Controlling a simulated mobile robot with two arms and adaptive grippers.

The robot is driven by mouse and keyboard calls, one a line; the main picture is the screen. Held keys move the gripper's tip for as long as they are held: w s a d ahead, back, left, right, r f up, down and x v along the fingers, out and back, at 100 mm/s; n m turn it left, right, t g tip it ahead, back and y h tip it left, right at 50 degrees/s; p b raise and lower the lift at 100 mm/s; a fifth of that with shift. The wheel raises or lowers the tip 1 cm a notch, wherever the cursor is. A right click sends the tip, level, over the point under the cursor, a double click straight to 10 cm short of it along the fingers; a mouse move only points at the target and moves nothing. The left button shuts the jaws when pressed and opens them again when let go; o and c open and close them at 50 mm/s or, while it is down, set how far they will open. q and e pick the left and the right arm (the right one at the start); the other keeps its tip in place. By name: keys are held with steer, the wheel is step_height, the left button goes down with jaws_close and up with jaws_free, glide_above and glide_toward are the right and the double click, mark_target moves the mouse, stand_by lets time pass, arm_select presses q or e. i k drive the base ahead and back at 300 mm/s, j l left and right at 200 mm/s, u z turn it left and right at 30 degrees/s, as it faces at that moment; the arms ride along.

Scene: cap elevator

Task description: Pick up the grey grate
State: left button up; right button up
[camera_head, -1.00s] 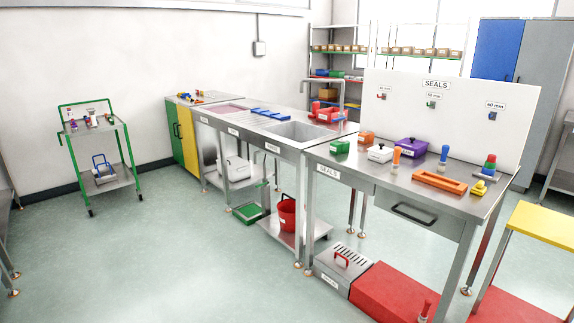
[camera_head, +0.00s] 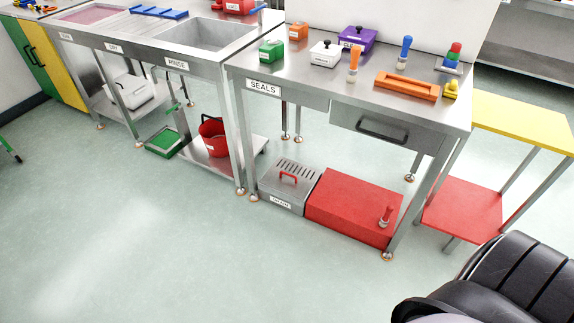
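The grey grate (camera_head: 296,167) is a slotted metal cover with a red handle (camera_head: 289,178). It lies on top of a grey box labelled DRAIN (camera_head: 281,200), on the floor level under the SEALS table. It seems to lie flat on the box. A red block (camera_head: 352,205) adjoins the box on the right. Neither of my grippers can be made out in this view.
The SEALS table (camera_head: 293,67) stands above the grate, with a drawer (camera_head: 384,131) and front legs beside the box. The sink counter (camera_head: 131,43) is left, with a red bucket (camera_head: 213,138) below. The floor in front is clear. A yellow-topped stand (camera_head: 520,120) is right.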

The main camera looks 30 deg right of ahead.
mark_target(296, 179)
steer(key=i+z, duration=0.4)
steer(key=i+j+z, duration=0.15)
steer(key=z, duration=0.25)
steer(key=i+j+z, duration=0.25)
steer(key=z, duration=0.15)
steer(key=i+j+z, duration=0.4)
steer(key=k+l, duration=0.05)
